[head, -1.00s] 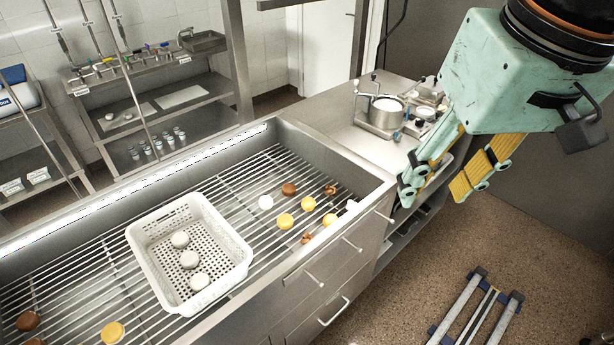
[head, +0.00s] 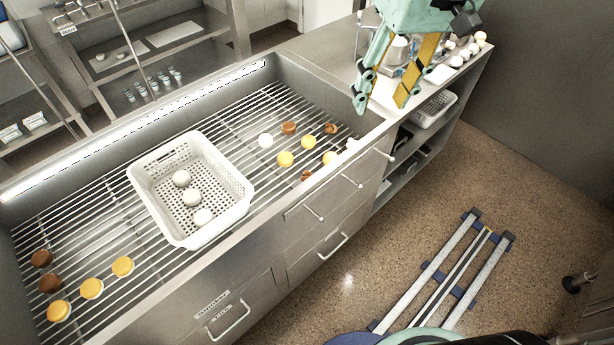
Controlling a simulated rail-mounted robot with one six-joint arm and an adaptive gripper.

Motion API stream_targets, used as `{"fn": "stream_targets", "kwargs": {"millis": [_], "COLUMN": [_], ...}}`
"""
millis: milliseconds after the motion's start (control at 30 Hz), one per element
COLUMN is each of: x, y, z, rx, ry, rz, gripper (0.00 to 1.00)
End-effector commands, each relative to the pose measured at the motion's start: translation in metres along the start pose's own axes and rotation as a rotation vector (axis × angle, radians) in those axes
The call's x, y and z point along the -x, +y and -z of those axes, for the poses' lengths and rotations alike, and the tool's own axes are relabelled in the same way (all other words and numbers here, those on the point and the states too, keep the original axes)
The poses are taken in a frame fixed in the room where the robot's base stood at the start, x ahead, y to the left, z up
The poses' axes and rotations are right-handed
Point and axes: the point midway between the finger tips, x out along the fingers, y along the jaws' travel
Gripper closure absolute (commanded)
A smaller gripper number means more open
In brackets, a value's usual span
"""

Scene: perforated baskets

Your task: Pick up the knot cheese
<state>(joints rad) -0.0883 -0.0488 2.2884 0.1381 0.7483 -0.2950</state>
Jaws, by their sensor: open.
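Two small brown, knot-shaped pieces that look like knot cheese lie on the wire rack of the steel sink: one (head: 330,128) near the right end, the other (head: 307,174) by the front wall, partly hidden by the sink rim. My gripper (head: 382,101) is open and empty, fingers pointing down. It appears above the sink's right end, to the right of both knots and apart from them.
A white perforated basket (head: 147,195) holding three white cheeses stands mid-rack. Round yellow (head: 285,159), white (head: 265,140) and brown (head: 289,127) pieces lie near the knots. More round pieces lie at the left end. The sink's raised rim (head: 265,200) surrounds the rack.

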Motion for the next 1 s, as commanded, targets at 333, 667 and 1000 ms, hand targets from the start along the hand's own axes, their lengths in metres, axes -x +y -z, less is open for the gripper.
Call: {"fn": "stream_targets", "kwargs": {"millis": [333,667,1000], "x": [-0.045,-0.092,-0.146], "y": [-0.004,-0.008,-0.014], "z": [0.038,0.071,0.098], "rx": [0.052,0.099,0.146], "ry": [-0.038,-0.069,-0.104], "rz": [0.027,0.051,0.075], "gripper": [0.59,0.59,0.59]}}
